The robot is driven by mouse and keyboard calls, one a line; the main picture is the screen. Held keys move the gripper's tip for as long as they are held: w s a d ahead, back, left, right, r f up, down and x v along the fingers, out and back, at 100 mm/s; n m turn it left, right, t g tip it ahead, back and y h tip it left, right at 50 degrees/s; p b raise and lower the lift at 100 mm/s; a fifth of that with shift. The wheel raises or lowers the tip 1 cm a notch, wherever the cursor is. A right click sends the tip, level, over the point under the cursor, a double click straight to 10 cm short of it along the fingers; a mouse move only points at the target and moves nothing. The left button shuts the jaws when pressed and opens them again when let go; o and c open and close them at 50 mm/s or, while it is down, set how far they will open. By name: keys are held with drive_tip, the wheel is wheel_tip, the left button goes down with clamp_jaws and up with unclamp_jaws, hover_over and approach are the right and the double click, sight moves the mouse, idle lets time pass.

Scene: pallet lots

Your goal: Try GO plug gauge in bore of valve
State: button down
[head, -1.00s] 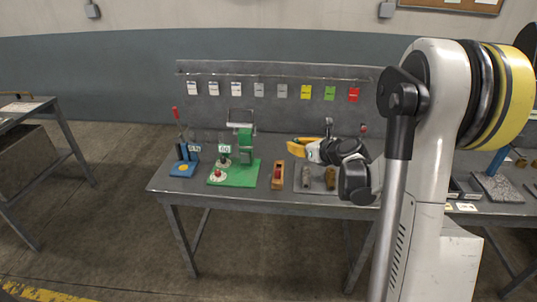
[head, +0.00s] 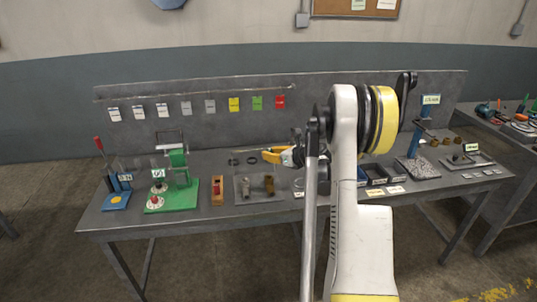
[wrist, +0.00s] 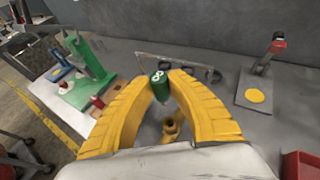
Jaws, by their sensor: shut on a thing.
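My gripper (wrist: 160,80), with thick yellow fingers, is shut on a green cylinder marked GO, the plug gauge (wrist: 160,88). In the head view my gripper (head: 273,155) is above the back of the bench, behind the grey tray (head: 240,199); the gauge cannot be made out there. A brass-coloured valve (wrist: 171,127) shows between the fingers in the wrist view, with a dark round bore facing up. The gauge appears above and apart from it. In the head view two valve-like pieces stand on the tray, a greyish one (head: 247,188) and a brown one (head: 269,185).
A green stand (head: 180,180), a blue-based lever device (head: 115,195) and a wooden block with a red top (head: 217,190) stand left. Small dark bins (head: 375,175) and a speckled plate with a blue post (head: 418,170) stand right. A back panel (head: 205,85) carries coloured cards.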

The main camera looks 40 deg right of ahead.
drive_tip(key=shift+s+f, duration=0.15)
drive_tip(key=shift+f+b, duration=2.5)
drive_tip(key=shift+f, duration=0.4)
drive_tip(key=shift+b, duration=0.5)
drive_tip(key=shift+f, duration=0.15)
drive_tip(key=shift+f+b, duration=0.3)
drive_tip(key=shift+b, duration=0.1)
drive_tip(key=shift+f+b, duration=0.9)
drive_tip(key=shift+f, duration=0.2)
drive_tip(key=shift+r, duration=0.1)
